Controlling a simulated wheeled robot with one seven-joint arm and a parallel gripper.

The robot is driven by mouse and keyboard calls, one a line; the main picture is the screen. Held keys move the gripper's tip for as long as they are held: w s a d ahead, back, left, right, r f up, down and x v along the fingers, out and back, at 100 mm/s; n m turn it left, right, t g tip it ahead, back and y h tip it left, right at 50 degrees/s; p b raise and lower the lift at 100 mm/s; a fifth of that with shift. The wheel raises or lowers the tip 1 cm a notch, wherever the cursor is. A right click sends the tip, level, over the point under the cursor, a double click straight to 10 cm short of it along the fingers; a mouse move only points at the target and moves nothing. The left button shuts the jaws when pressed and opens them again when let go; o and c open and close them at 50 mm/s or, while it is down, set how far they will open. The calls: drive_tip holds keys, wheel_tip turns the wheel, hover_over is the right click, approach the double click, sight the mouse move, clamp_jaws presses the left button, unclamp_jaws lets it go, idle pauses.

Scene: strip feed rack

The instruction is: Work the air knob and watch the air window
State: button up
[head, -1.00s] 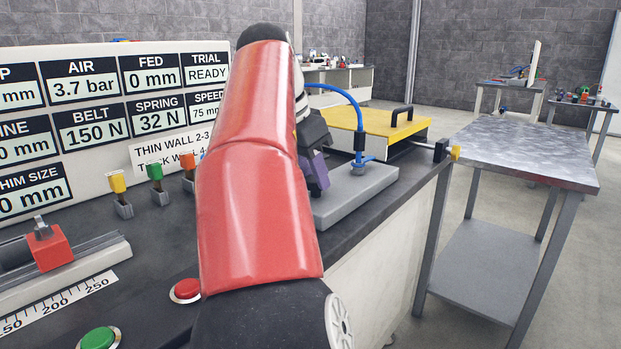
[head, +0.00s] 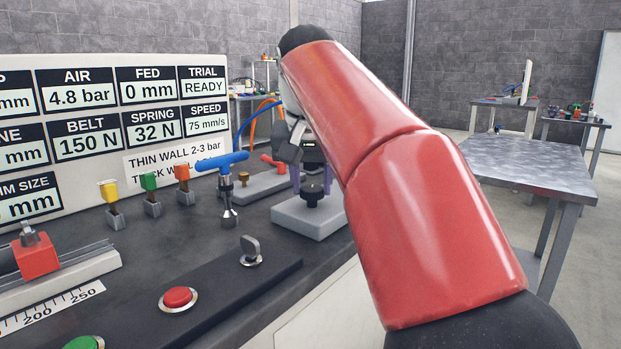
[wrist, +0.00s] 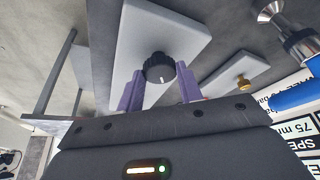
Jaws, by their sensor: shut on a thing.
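The AIR window (head: 86,88) on the white display board reads 4.8 bar in the head view. The air knob (wrist: 159,67) is black and round with a white mark, on a light grey block (wrist: 190,35). My gripper (wrist: 160,80) has its two purple fingers on either side of the knob, shut on it. In the head view my gripper (head: 312,182) is over the same grey block (head: 299,221), behind my red arm, and the knob is partly hidden between the fingers.
A blue-handled lever (head: 221,162) stands left of the grey block. Yellow (head: 108,189), green (head: 149,181) and orange (head: 182,172) toggles stand before the board. A red button (head: 178,298) and a grey key-like knob (head: 250,247) are nearer. A metal table (head: 520,165) is at right.

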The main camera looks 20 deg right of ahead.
drive_tip(key=shift+n, duration=0.6)
drive_tip(key=o, duration=1)
drive_tip(key=d+p+v, duration=0.1)
drive_tip(key=p+v, duration=0.1)
drive_tip(key=v, duration=0.5)
drive_tip(key=shift+s+a+r, duration=0.2)
drive_tip(key=shift+a+r, duration=0.15)
drive_tip(key=shift+a, duration=0.1)
